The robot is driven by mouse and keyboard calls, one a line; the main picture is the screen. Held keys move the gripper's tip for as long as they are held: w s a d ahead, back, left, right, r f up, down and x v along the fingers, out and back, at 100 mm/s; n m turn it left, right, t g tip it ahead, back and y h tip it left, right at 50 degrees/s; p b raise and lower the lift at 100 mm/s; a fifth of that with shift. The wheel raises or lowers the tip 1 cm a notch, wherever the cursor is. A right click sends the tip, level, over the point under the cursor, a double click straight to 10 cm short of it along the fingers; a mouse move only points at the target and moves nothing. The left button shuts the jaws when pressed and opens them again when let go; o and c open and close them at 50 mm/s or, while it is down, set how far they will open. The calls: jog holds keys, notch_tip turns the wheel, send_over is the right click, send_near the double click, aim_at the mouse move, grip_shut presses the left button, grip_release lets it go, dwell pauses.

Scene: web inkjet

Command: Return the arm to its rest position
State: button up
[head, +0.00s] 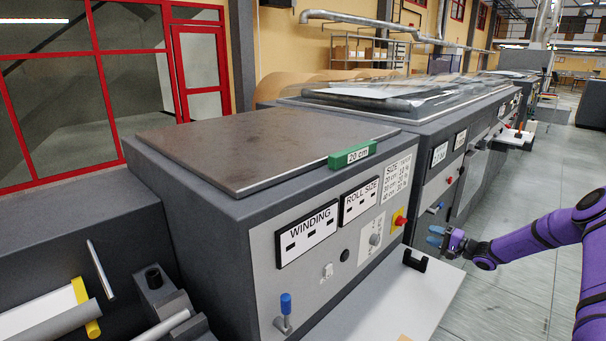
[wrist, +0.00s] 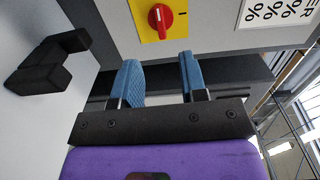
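My purple arm (head: 535,238) reaches in from the right edge of the head view. My gripper (head: 436,237) is in front of the grey machine's front panel, near its right end. In the wrist view my gripper (wrist: 162,78) has its two blue fingers apart with nothing between them, so it is open and empty. Beyond the fingers is the panel with a red rotary switch (wrist: 160,17) on a yellow plate. No contact with the panel is visible.
The grey machine (head: 210,215) has a blue-handled lever (head: 286,304) and a green "20 cm" block (head: 352,155) on top. A white shelf (head: 400,300) juts out below the panel, with a black bracket (head: 415,260), also in the wrist view (wrist: 48,62). Open floor (head: 510,285) lies right.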

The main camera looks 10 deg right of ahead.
jog(key=s+a+r+n+g, duration=0.3)
jog(key=a+r+n+g, duration=0.15)
jog(key=a+r, duration=0.6)
jog(key=s+a+r+n+g, duration=0.35)
jog(key=a+r+g, duration=0.25)
jog(key=a+r, duration=0.4)
jog(key=s+a+r+n+g+h, duration=0.1)
jog(key=s+a+r+h, duration=0.25)
jog(key=s+r, duration=0.4)
jog(key=s+a+r+n+g+h, duration=0.1)
jog(key=s+a+r+h, duration=0.25)
jog(key=s+r, duration=0.4)
jog(key=s+r+t+h, duration=0.2)
jog(key=s+r, duration=0.1)
jog(key=s, duration=1)
jog(key=s+a+r+t+h, duration=0.1)
jog(key=s+r+t+h, duration=0.1)
jog(key=s, duration=1.2)
jog(key=shift+s+r, duration=0.15)
jog(key=shift+r, duration=0.3)
